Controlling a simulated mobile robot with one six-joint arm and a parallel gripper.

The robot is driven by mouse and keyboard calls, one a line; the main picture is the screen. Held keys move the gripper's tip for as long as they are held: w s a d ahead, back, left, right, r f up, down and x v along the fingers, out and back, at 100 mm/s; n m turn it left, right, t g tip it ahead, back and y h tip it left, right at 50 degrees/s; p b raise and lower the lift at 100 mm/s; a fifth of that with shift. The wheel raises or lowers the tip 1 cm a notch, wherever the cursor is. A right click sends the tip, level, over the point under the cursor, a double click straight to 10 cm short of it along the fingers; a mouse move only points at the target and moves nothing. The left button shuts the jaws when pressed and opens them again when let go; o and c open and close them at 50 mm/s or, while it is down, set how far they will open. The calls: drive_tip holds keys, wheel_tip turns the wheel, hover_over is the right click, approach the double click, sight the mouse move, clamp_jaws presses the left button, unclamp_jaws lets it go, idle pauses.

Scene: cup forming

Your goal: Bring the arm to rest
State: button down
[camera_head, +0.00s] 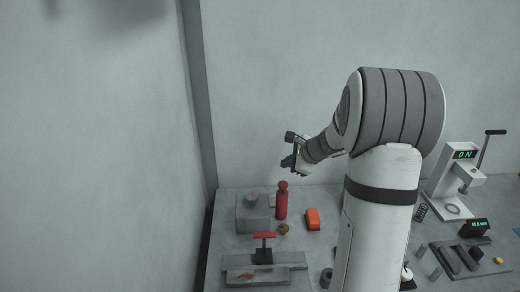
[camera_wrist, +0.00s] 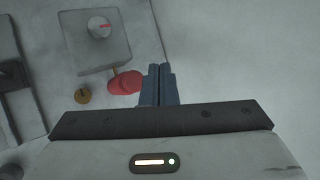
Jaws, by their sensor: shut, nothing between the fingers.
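My gripper (camera_head: 287,162) is held up in the air in the head view, above the back of the worktable, at the end of my bent arm. In the wrist view my gripper (camera_wrist: 160,72) shows its two dark blue-grey fingers pressed together, with nothing between them. It is apart from everything on the table. A red bottle-like thing (camera_head: 282,203) stands below it; it also shows in the wrist view (camera_wrist: 126,82), just left of the fingers.
On the worktable (camera_head: 232,238) are a grey block (camera_head: 252,214), an orange object (camera_head: 313,219), a small brass piece (camera_head: 284,229) and a red-handled device (camera_head: 264,247). A white press (camera_head: 453,180) reading "ON" stands at right. A wall rises close at left. My arm hides the table's middle.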

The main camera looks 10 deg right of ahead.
drive_tip(key=s+a+r+n+g+h, duration=0.1)
drive_tip(key=s+a+r+n, duration=0.1)
drive_tip(key=s+a+n, duration=0.4)
drive_tip(key=s+a+r+n+g, duration=0.2)
drive_tip(key=s+n, duration=0.2)
drive_tip(key=s, duration=0.4)
drive_tip(key=s+a+r+n+g+h, duration=0.1)
drive_tip(key=s+a+r+n, duration=0.1)
drive_tip(key=s+a+n, duration=0.4)
drive_tip(key=s+d+n+h, duration=0.1)
drive_tip(key=s+n, duration=0.1)
drive_tip(key=s, duration=0.4)
drive_tip(key=s+d+n+g+h, duration=0.1)
drive_tip(key=s+n, duration=0.2)
drive_tip(key=s, duration=0.2)
drive_tip(key=shift+s+d+f+h, duration=0.25)
drive_tip(key=shift+s+d+h, duration=0.05)
drive_tip(key=shift+s+d, duration=0.1)
